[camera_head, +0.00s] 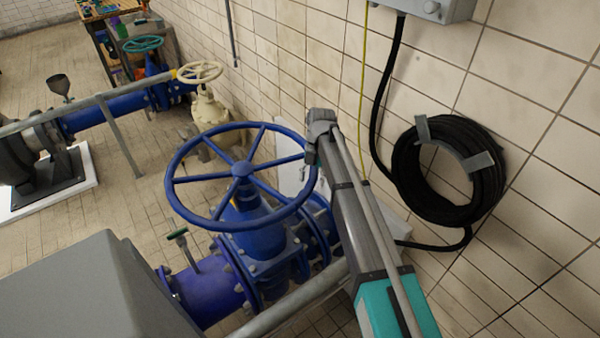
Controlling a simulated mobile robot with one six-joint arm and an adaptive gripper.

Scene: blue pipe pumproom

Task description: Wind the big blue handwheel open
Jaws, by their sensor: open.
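The big blue handwheel (240,171) sits in the middle of the view, on top of a blue valve (262,240). It is a round rim with several spokes meeting at a hub, and it lies roughly level. My arm reaches up from the lower right, and my gripper (314,150) is at the right side of the wheel's rim. The gripper is open, with no clear sign of the rim being clasped. Its fingers are small and partly hidden, so I cannot tell whether they touch the rim.
A tiled wall runs along the right, with a coiled black hose (447,170) and a grey box (430,8) on it. Behind the wheel stand a cream handwheel (199,72) and a teal one (143,44). A grey rail (80,112) crosses the left. Open tiled floor lies at left.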

